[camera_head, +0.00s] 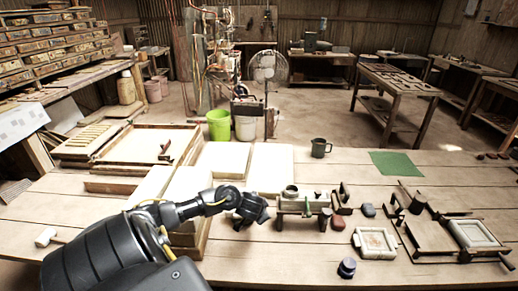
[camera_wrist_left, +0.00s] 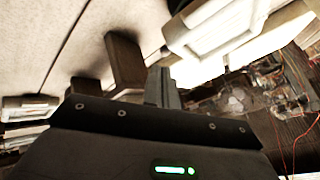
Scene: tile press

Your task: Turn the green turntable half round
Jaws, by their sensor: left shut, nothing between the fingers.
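My left gripper (camera_head: 257,214) reaches in over the wooden table and is shut and empty, just left of a small wooden stand. In the left wrist view its grey fingers (camera_wrist_left: 162,88) are together beside a brown wooden post (camera_wrist_left: 123,62). The small stand (camera_head: 303,207) carries a round ring-like piece (camera_head: 291,192) on top and a small green part (camera_head: 326,213) at its front. A flat green square (camera_head: 395,164) lies farther back on the table. I cannot tell which green thing is the turntable. My right gripper is not in view.
White slabs (camera_head: 270,167) lie behind my left gripper. A dark mug (camera_head: 320,148) stands behind the stand. Wooden frames with pale tiles (camera_head: 375,242) and a press-like frame (camera_head: 438,236) are at the right.

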